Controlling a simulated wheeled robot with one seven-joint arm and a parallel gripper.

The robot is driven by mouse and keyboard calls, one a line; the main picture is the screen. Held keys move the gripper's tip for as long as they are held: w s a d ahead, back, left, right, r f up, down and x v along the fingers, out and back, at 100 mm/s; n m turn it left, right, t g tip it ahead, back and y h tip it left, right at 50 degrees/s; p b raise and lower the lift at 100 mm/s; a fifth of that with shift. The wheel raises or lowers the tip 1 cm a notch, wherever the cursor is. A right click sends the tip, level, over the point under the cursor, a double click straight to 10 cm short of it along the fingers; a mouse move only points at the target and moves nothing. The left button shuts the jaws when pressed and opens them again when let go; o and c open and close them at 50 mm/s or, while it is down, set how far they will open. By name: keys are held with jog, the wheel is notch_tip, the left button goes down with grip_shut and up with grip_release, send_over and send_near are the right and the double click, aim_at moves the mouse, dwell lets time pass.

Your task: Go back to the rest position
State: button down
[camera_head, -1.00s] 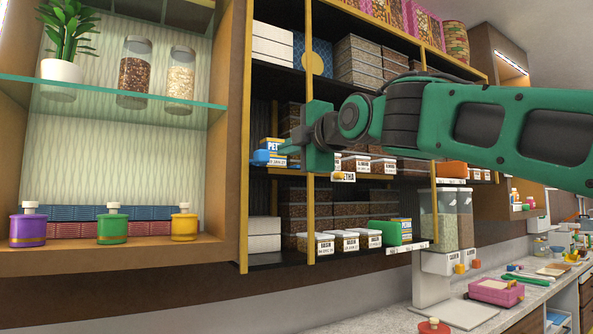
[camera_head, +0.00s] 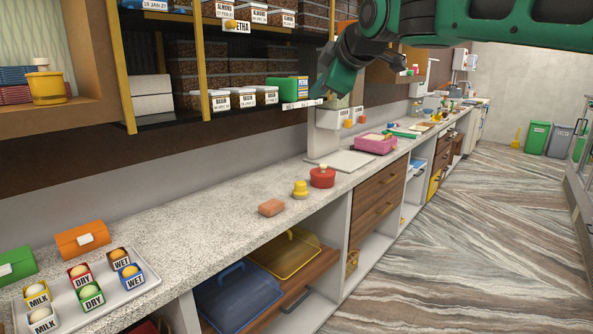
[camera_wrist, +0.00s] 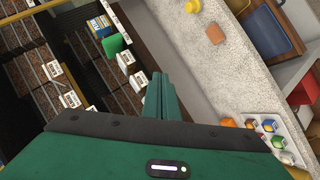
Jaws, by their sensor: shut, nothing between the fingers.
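My gripper (camera_head: 338,84) is at the top of the head view, held in the air in front of the shelf unit and above the counter. In the wrist view my gripper's fingers (camera_wrist: 162,92) are together with nothing between them. The green box also shows in the wrist view (camera_wrist: 114,45). My arm covers part of the upper right shelves.
The speckled counter (camera_head: 190,215) runs below. On it stand a white tray (camera_head: 150,281) of small labelled boxes, a pinkish block (camera_head: 271,208), a yellow-topped item (camera_head: 300,189), a red pot (camera_head: 322,178) and a pink box (camera_head: 376,144). The floor (camera_head: 470,230) at right is clear.

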jog(key=s+d+f+m+g+h, duration=0.2)
jog(key=s+d+f+m, duration=0.25)
jog(key=d+f, duration=0.35)
jog(key=s+d+f+m+g+h, duration=0.1)
jog(key=s+d+f+m, duration=0.35)
jog(key=d, duration=0.65)
jog(key=s+d+f+m+g+h, duration=0.25)
jog(key=s+d+f, duration=0.25)
jog(key=d+f, duration=0.35)
jog(key=s+d+f+m+g, duration=0.3)
jog(key=s+f, duration=0.5)
jog(key=s, duration=0.6)
jog(key=s+d+f+m+g, duration=0.3)
jog(key=s+d+f+m, duration=0.2)
jog(key=s, duration=0.9)
notch_tip(320, 180, down, 3)
jog(key=m+y, duration=0.1)
jog(key=m, duration=0.2)
jog(key=shift+s+d, duration=0.15)
jog(key=shift+w+f, duration=0.2)
jog(key=shift+w, duration=0.45)
